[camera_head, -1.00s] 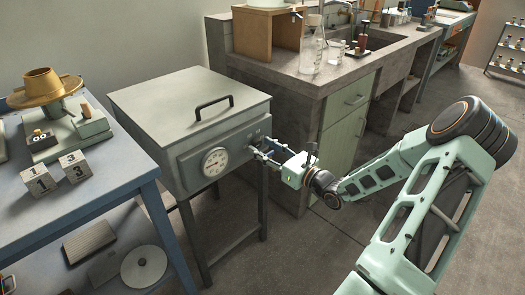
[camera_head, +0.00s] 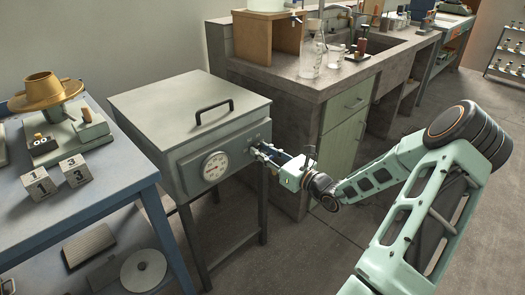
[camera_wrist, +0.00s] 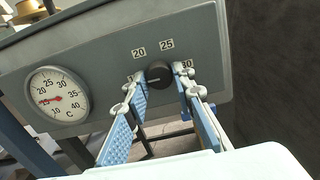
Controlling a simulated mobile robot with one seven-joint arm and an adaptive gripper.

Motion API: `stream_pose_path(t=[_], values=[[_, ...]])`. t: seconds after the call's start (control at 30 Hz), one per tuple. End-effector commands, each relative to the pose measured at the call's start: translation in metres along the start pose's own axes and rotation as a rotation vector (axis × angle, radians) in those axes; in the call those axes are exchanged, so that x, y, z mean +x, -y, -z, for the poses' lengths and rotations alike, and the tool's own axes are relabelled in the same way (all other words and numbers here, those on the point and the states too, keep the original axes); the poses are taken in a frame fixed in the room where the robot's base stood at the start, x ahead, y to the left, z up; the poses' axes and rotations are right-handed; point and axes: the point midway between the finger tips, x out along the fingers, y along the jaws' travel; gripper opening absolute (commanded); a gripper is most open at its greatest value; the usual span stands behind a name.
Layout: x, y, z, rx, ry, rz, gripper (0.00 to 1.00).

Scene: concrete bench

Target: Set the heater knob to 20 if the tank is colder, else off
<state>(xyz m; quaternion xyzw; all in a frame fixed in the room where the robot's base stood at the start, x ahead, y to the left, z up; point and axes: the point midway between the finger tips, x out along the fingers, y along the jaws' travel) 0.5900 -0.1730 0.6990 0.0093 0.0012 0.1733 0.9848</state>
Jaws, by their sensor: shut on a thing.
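The heater knob (camera_wrist: 159,74) is a small dark round knob on the front panel of the grey tank (camera_head: 190,110). My gripper (camera_wrist: 160,84) has its blue-padded fingers on either side of the knob and is shut on it; the gripper also shows in the head view (camera_head: 258,153). Labels 20 (camera_wrist: 139,53) and 25 (camera_wrist: 167,44) sit above the knob, and 30 is at its right. A label at its left is partly hidden by a finger. The knob's pale mark points left. The dial gauge (camera_wrist: 57,95) reads in C; its red needle points left, toward the low numbers, exact value unclear.
A blue table (camera_head: 95,205) with number blocks (camera_head: 57,179) and a brass-topped device (camera_head: 52,105) stands left of the tank. A concrete bench (camera_head: 300,85) with glassware stands behind and right. The floor at right is open.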

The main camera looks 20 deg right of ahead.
Motion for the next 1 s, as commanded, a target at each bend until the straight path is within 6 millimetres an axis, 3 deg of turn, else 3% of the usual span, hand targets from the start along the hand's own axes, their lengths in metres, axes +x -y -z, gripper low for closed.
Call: stream_pose_path(t=[0.27,1.0], values=[[-0.0002,-0.0005,-0.0052,0.138,-0.004,0.001,0.00],[-0.0006,-0.0026,-0.0021,0.796,-0.004,0.000,0.00]])
